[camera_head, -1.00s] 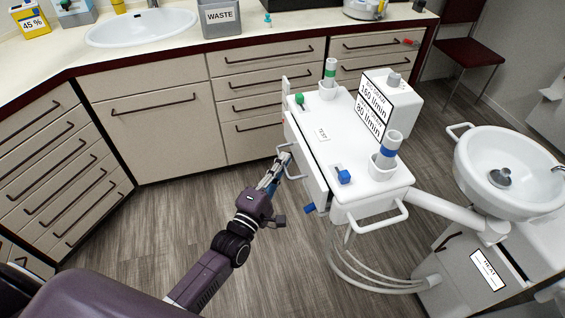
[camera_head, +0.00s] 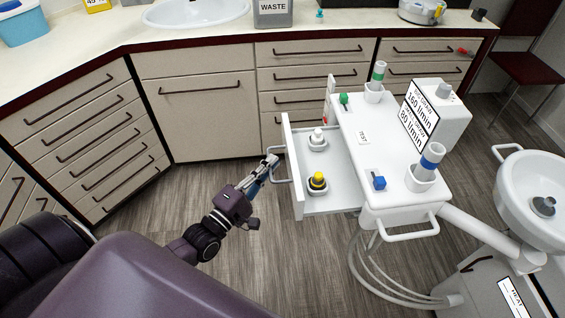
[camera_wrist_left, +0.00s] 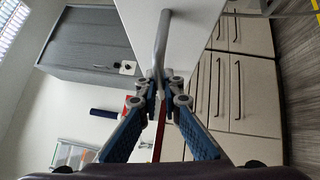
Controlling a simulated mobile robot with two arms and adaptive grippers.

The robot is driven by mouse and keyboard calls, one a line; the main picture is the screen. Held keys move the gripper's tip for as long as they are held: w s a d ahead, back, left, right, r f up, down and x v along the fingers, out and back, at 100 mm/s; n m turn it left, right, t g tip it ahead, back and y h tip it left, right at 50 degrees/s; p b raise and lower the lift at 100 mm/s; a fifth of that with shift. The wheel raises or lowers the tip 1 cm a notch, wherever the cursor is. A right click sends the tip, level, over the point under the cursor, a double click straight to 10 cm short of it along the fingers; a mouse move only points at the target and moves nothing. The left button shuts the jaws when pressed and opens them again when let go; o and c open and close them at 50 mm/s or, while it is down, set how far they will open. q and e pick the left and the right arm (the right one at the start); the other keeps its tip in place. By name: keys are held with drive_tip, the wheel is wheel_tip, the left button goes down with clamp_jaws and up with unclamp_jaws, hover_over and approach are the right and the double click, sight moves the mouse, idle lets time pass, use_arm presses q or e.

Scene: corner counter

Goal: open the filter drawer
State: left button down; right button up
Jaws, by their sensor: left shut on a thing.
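The filter drawer (camera_head: 329,211) is pulled out to the left from the white unit (camera_head: 392,122). In it stand a white-topped filter (camera_head: 317,139) and a yellow-and-black filter (camera_head: 317,181). My left gripper (camera_head: 272,160) is at the drawer's outer face, shut on its bar handle (camera_head: 279,180). In the left wrist view, the fingertips (camera_wrist_left: 160,92) close around the grey handle (camera_wrist_left: 161,45) against the white drawer front (camera_wrist_left: 190,25). My right gripper is not in view.
A white bowl (camera_head: 535,180) on an arm stands at the right. Beige cabinets (camera_head: 200,119) with a counter line the back. A dark purple padded chair (camera_head: 150,270) fills the lower left. Wooden floor (camera_head: 200,180) lies open between the chair and cabinets.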

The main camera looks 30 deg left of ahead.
use_arm(q)
drive_tip(key=c, duration=2.1)
unclamp_jaws()
drive_tip(key=v, duration=1.2)
